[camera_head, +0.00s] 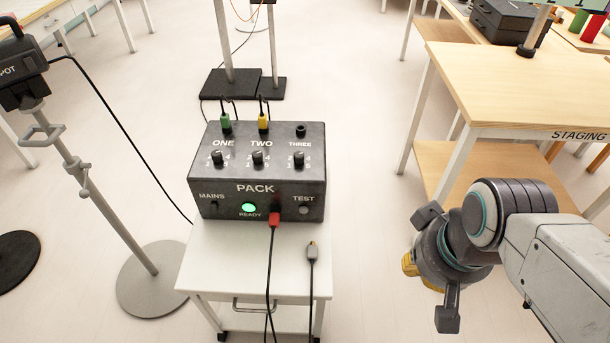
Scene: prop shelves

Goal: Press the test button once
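The dark grey box marked PACK (255,172) stands on a small white cart. Its test button (304,210) is a small dark round knob below the word TEST, at the lower right of the front face. It is in plain sight with nothing touching it. My gripper (436,262) is at the lower right, well apart from the box and right of the cart. Its two dark fingers are spread wide, so it looks open. A yellow part shows behind its palm; I cannot tell what it is.
The staging table (500,85) is at right. A lamp stand (118,225) stands left. Floor between cart and gripper is clear.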

